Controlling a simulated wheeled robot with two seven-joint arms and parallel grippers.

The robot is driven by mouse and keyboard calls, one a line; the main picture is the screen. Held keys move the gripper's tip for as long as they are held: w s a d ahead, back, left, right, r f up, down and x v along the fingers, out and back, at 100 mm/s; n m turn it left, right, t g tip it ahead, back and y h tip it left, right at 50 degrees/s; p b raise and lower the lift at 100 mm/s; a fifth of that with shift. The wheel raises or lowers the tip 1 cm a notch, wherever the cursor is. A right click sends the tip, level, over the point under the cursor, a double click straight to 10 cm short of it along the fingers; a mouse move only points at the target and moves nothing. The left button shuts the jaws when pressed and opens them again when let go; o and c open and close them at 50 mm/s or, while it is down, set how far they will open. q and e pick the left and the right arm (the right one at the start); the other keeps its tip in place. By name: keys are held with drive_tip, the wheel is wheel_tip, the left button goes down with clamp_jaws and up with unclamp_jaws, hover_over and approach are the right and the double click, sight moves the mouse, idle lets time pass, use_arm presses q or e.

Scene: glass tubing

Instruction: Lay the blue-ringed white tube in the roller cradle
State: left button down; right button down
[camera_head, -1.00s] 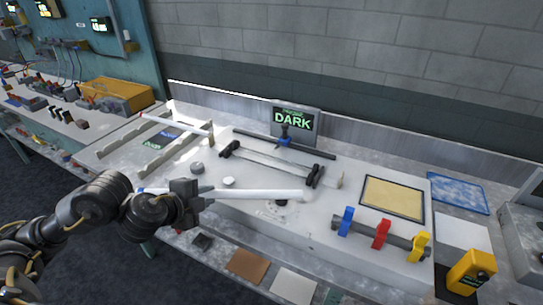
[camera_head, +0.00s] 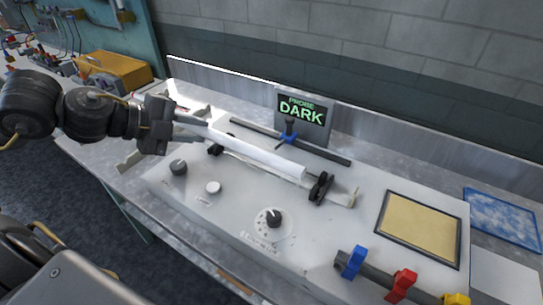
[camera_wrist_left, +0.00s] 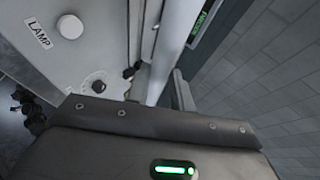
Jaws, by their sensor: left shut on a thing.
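My left gripper (camera_head: 172,124) is shut on the white tube (camera_head: 262,154) near its left end. The tube slopes down to the right along the roller cradle. Its right end is close to the right black rollers (camera_head: 320,188), and the left rollers (camera_head: 215,150) show just below its other part. I cannot tell whether the tube touches the rollers. Its blue ring does not show now. In the left wrist view the tube (camera_wrist_left: 178,50) runs up away from the gripper. My right gripper is not in view.
A screen (camera_head: 302,112) reading DARK stands behind the cradle, with a dark rail (camera_head: 325,153) in front. Knobs (camera_head: 271,218) sit on the front panel. A tan pad (camera_head: 418,228) and coloured clamps (camera_head: 402,285) are at right.

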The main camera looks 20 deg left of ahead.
use_arm(q)
drive_tip(key=shift+w, duration=0.15)
drive_tip(key=shift+d+r+p, duration=0.15)
drive_tip(key=shift+p, duration=0.4)
drive_tip(key=w+d+p, duration=0.1)
drive_tip(key=p, duration=0.1)
drive_tip(key=w+d+f+p, duration=0.1)
drive_tip(key=p, duration=0.1)
drive_tip(key=shift+w+d, duration=0.1)
drive_tip(key=shift+w, duration=0.25)
drive_tip(key=x, duration=0.3)
drive_tip(key=s+f+p+x, duration=0.1)
drive_tip(key=x, duration=0.7)
drive_tip(key=shift+d+f+p, duration=0.1)
drive_tip(key=shift+f+p, duration=0.2)
drive_tip(key=shift+f, duration=0.15)
drive_tip(key=shift+w+d+f, duration=0.3)
drive_tip(key=shift+w+f, duration=0.1)
drive_tip(key=shift+f, duration=0.25)
wheel_tip(320, 180, down, 3)
drive_tip(key=shift+w+f, duration=0.1)
drive_tip(key=shift+f, duration=0.05)
